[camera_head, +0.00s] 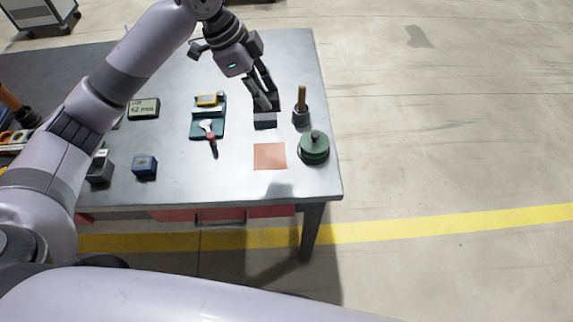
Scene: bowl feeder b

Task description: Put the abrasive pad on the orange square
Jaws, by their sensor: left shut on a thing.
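The orange square (270,156) lies flat and bare on the grey table near its right front part. My left gripper (267,106) points down just behind the square and is shut on a small dark grey block, which looks like the abrasive pad (265,121). The pad is behind the square in the picture and not over it. I cannot tell whether the pad touches the table. My right gripper is not in view.
A dark green round lidded thing (314,148) stands right of the square. A wooden-handled tool in a dark holder (301,116) stands behind it. A teal tray (207,118) with tools, a meter (143,109) and a blue box (144,166) are to the left.

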